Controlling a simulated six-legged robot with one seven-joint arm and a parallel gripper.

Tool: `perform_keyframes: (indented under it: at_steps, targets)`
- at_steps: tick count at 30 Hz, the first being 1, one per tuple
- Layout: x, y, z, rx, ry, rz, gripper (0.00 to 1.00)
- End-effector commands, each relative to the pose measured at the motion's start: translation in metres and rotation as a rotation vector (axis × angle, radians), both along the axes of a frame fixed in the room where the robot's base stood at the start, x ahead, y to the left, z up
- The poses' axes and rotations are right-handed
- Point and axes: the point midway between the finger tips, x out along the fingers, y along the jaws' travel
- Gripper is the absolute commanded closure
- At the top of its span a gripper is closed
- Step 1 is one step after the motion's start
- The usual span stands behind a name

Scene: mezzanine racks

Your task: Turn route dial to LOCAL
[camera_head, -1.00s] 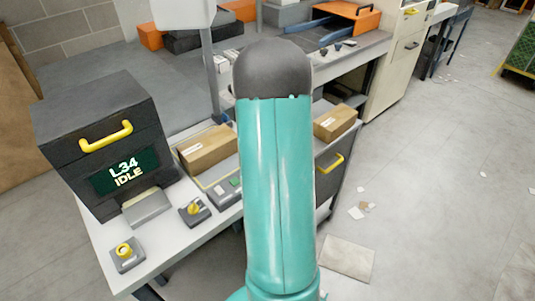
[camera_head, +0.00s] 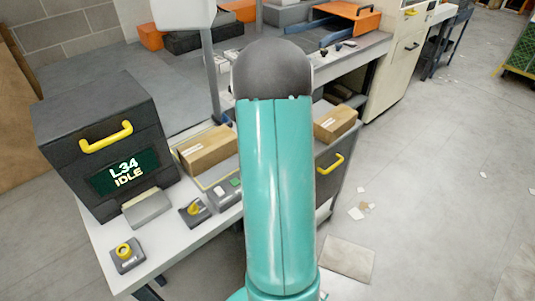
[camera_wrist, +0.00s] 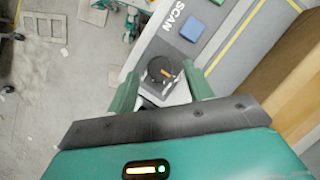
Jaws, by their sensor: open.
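In the wrist view, a round black dial (camera_wrist: 162,74) with a small orange mark and pale marks around it sits on a grey plate. My gripper (camera_wrist: 162,88) is open, with one teal finger on each side of the dial in the picture. I cannot tell whether the fingers touch it, and its lettering is too small to read. In the head view, my arm covers this spot, so neither the dial nor my gripper shows there.
A grey panel marked SCAN (camera_wrist: 171,24) adjoins the dial. A cardboard box (camera_head: 207,150) stands behind the panel. Two yellow-knobbed units (camera_head: 194,209) (camera_head: 127,254) and a black box reading L34 IDLE (camera_head: 105,145) stand left on the white bench (camera_head: 180,238). Open floor lies right.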

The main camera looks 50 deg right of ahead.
Motion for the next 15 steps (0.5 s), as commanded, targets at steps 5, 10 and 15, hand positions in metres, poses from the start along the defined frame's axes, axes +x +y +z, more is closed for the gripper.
perform_keyframes:
  at_steps: [5, 10, 15]
  targets:
    - [0.008, -0.012, 0.034, -0.004, -0.003, 0.001, 0.48]
    - [0.016, -0.025, 0.07, -0.004, -0.003, 0.0, 0.48]
    - [0.023, -0.035, 0.098, -0.003, -0.002, 0.0, 0.48]
